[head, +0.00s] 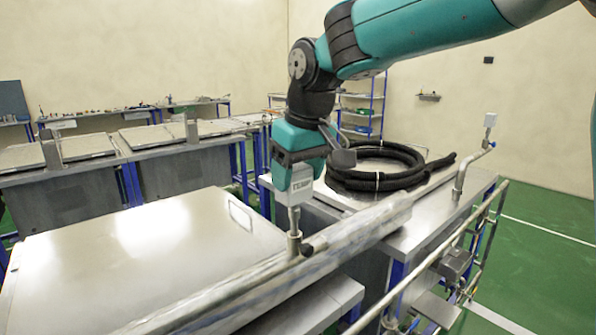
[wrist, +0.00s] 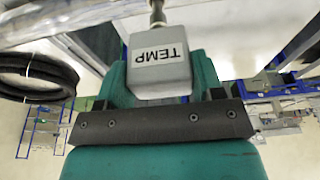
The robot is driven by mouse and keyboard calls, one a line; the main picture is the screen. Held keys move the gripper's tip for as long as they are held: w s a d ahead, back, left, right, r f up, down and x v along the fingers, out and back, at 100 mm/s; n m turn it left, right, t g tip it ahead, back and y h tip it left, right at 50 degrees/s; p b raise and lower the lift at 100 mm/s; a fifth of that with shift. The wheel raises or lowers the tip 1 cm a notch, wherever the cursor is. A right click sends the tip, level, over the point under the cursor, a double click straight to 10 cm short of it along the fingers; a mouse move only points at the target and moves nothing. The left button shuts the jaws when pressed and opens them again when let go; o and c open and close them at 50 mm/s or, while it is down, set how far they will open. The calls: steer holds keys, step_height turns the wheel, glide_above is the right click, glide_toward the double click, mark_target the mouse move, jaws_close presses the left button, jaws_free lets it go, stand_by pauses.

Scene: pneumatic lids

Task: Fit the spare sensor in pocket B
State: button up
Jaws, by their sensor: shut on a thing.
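My gripper (head: 294,178) is shut on a white sensor head (head: 294,196) labelled TEMP. In the wrist view, the sensor head (wrist: 159,68) sits between the two teal fingers of my gripper (wrist: 161,78). Its metal stem (head: 294,217) points down, nearly upright, to a metal pocket fitting (head: 294,243) on the long pipe. I cannot tell whether the stem is fully seated. No letter marking a pocket is readable. Another white sensor head (head: 490,119) stands on the far right end of the pipe line.
The silver-clad pipe (head: 350,231) runs diagonally past a large steel lid (head: 150,240) with a handle (head: 240,215). A coiled black hose (head: 375,165) lies on the steel top behind. Rails (head: 470,235) run along the right; green floor (head: 540,265) is clear beyond.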

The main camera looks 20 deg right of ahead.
steer(key=shift+f, duration=0.4)
steer(key=o, duration=1)
steer(key=shift+p+v, duration=2.4)
steer(key=shift+v, duration=1.1)
steer(key=p+v, duration=0.2)
steer(key=v, duration=1.5)
steer(key=shift+s+d+r, duration=0.1)
steer(key=shift+s+r, duration=0.05)
steer(key=shift+s, duration=0.05)
